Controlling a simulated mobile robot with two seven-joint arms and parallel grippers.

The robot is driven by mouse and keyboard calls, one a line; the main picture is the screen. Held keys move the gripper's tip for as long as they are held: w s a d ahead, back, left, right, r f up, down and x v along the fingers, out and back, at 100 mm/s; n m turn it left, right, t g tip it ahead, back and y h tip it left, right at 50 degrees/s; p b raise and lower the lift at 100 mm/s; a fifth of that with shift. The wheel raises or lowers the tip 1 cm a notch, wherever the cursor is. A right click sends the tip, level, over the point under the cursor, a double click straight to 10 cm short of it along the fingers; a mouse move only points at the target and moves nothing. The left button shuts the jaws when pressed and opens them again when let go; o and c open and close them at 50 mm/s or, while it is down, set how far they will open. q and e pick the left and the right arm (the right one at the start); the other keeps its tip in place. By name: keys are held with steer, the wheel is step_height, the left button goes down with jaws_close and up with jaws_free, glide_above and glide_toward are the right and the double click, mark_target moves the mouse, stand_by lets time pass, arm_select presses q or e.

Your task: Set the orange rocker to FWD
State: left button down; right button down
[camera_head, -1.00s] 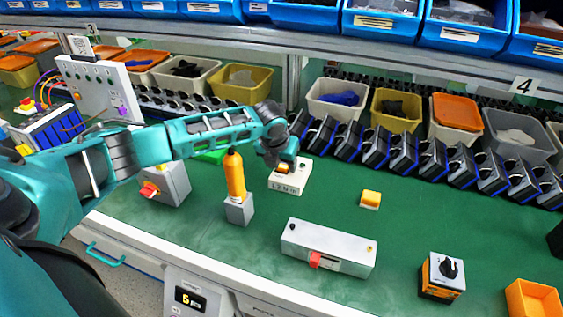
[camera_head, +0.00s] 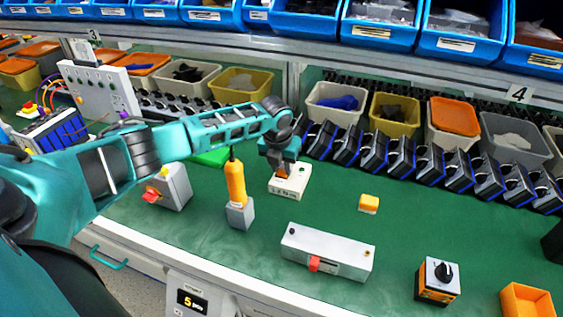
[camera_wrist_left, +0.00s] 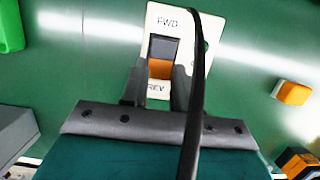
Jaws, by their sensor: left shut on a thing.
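The white switch plate (camera_head: 293,186) lies on the green bench, with my left gripper (camera_head: 283,170) over it. In the left wrist view the white plate (camera_wrist_left: 195,72) reads FWD at the far end and REV at the near end. The orange rocker (camera_wrist_left: 160,68) sits between the labels; its FWD-side part looks dark and its REV-side part shows orange. My left gripper (camera_wrist_left: 157,88) has its two dark fingers on either side of the rocker, near the REV end. A black cord crosses in front and hides part of the right finger. My right gripper is not in view.
A yellow pendant (camera_head: 235,182) stands in a grey holder close left of the plate. A grey box with a red knob (camera_head: 174,186), a silver box (camera_head: 327,252), a yellow block (camera_head: 369,203) and a black-knob switch (camera_head: 439,279) stand around. Bins line the back.

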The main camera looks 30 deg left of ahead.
arm_select(q)
steer(key=shift+w+g, duration=0.2)
steer(key=shift+g, duration=0.4)
steer(key=shift+a+r+b, duration=0.1)
steer(key=shift+b, duration=0.3)
steer(key=c, duration=0.8)
jaws_free()
steer(key=shift+c, duration=0.2)
step_height(320, 180, up, 13)
steer(key=s, duration=0.1)
steer(key=shift+p, duration=0.4)
steer(key=shift+s+d, duration=0.15)
steer(key=shift+d, duration=0.1)
